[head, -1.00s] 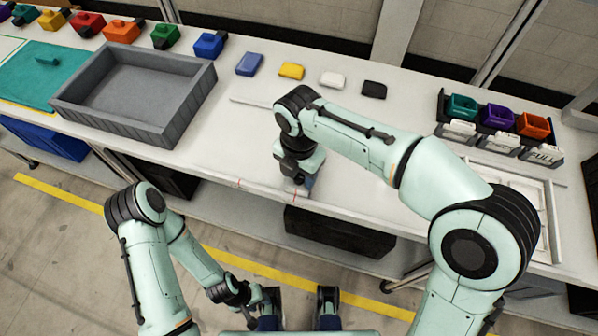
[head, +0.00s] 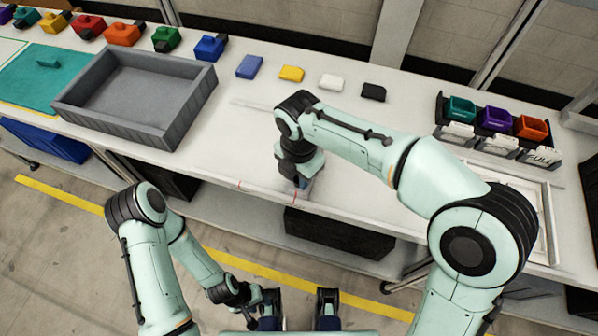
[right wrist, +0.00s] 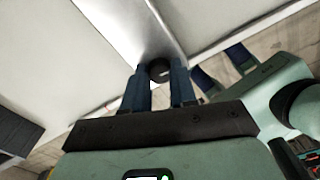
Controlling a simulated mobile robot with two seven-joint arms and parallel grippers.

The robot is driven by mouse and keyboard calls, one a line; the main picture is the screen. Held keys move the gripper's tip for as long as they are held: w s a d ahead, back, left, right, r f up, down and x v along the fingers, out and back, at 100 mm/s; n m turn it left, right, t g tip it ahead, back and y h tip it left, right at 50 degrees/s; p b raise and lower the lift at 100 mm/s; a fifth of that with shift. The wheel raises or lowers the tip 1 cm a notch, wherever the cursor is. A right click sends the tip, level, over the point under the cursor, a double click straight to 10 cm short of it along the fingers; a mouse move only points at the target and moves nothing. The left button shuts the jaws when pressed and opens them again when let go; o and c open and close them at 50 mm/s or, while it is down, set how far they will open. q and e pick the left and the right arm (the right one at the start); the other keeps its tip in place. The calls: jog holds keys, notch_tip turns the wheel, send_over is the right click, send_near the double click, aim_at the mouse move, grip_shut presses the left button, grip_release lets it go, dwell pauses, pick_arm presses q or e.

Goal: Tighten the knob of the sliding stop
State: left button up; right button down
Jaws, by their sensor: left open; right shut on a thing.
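My right gripper (head: 302,184) points down at the front edge of the bench, and its own arm partly covers it in the head view. In the right wrist view, its two blue fingers (right wrist: 159,74) are shut on a round dark knob (right wrist: 159,69), one on each side. The knob sits at the end of a grey metal strip. The rest of the sliding stop cannot be clearly made out. My left gripper (head: 299,308) is open and empty, low in front of the bench, with its fingers wide apart.
The white bench top (head: 210,150) is clear around the right gripper. A grey tray (head: 170,135) stands to the left. Blue, yellow, white and black blocks lie along the back. Coloured bins (head: 497,118) and a white framed tray (head: 545,215) are at the right.

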jog(key=m+p, duration=0.1)
jog(key=m, duration=0.2)
jog(key=shift+r+m, duration=0.15)
jog(key=shift+m, duration=0.15)
jog(key=m+p, duration=0.1)
jog(key=m, duration=0.3)
jog(key=shift+m+p, duration=0.3)
jog(key=shift+p, duration=0.1)
jog(key=m, duration=0.3)
jog(key=shift+m, duration=0.3)
jog(key=m, duration=0.4)
jog(key=shift+p, duration=0.35)
jog(key=m, duration=0.9)
jog(key=shift+m, duration=0.3)
jog(key=m, duration=0.4)
pick_arm(q)
jog(key=shift+w+r, duration=0.3)
jog(key=shift+r, duration=0.6)
jog(key=shift+w+r, duration=0.3)
jog(key=shift+r, duration=0.6)
pick_arm(e)
jog(key=shift+m, duration=2.5)
